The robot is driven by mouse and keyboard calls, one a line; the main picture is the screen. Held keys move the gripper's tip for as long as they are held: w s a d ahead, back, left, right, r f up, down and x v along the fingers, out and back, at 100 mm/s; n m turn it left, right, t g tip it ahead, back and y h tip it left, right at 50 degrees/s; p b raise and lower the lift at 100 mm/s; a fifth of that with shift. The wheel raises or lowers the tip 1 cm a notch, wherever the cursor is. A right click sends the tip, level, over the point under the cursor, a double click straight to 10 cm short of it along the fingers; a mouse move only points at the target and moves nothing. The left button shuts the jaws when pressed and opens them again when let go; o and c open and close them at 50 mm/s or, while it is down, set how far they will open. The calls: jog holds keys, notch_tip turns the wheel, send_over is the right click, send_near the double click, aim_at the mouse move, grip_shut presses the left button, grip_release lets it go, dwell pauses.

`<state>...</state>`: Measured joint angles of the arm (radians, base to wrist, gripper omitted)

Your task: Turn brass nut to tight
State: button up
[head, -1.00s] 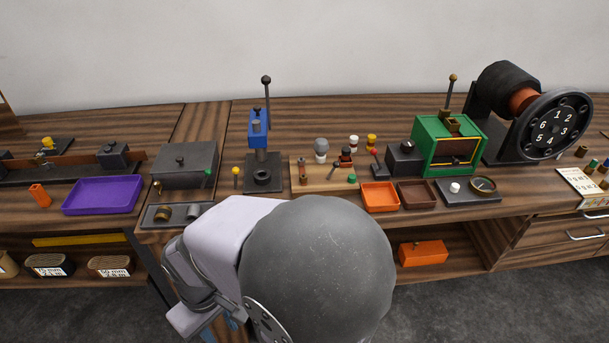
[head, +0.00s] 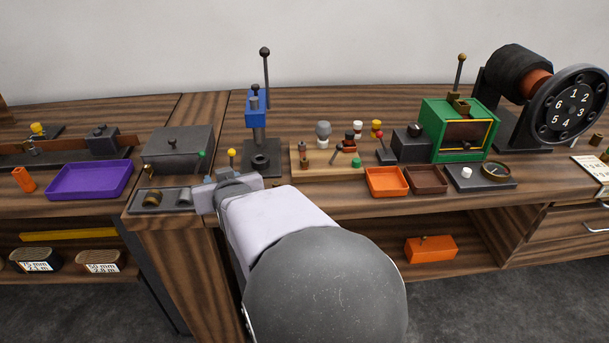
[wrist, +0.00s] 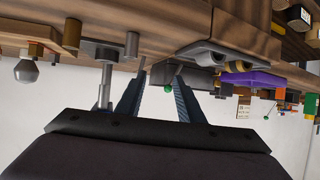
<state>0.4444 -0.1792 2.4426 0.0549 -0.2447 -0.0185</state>
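I cannot tell for certain which part is the brass nut. A small brass-coloured piece (head: 149,170) shows at the front left of the dark lidded box (head: 178,148). A brass-coloured ring (head: 151,198) lies in the dark shallow tray (head: 132,205) in front of it; the ring also shows in the wrist view (wrist: 238,66). My gripper (head: 228,180) is at the bench's front edge, just right of that tray. In the wrist view my gripper (wrist: 159,70) has its two fingers apart, with nothing seen between them. My wrist hides part of the bench in the head view.
A blue press (head: 257,110) with an upright lever stands behind my gripper. A green-knobbed lever (head: 202,154) is near the box's right front. A purple tray (head: 88,182) is left; a wooden board (head: 325,174) with small parts and an orange tray (head: 386,182) are right.

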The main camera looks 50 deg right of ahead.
aim_at(305, 162)
jog(key=s+d+m+h+b, duration=0.1)
jog(key=s+d, duration=0.1)
jog(key=d, duration=0.2)
jog(key=s+d+f+m+h+b, duration=0.1)
jog(key=s+d+h+b, duration=0.1)
jog(key=d, duration=0.2)
jog(key=s+d+h+b, duration=0.1)
jog(key=s+d, duration=0.2)
jog(key=d, duration=0.1)
jog(key=shift+d+f+m+h, duration=0.35)
jog(key=shift+d+m+h, duration=0.05)
jog(key=shift+t+h, duration=0.6)
jog(key=shift+h, duration=0.2)
jog(key=s+d+b, duration=0.1)
jog(key=s+f+b, duration=0.1)
jog(key=s, duration=0.1)
jog(key=s+d+b, duration=0.1)
jog(key=b, duration=0.1)
jog(key=shift+s+d+f, duration=0.15)
jog(key=shift+d+f, duration=0.05)
jog(key=shift+d, duration=0.15)
jog(key=shift+s+d+t, duration=0.15)
jog(key=shift+s+t, duration=0.15)
jog(key=shift+s, duration=0.2)
jog(key=shift+w+r, duration=0.1)
jog(key=shift+p+x, duration=0.4)
jog(key=shift+x, duration=3.2)
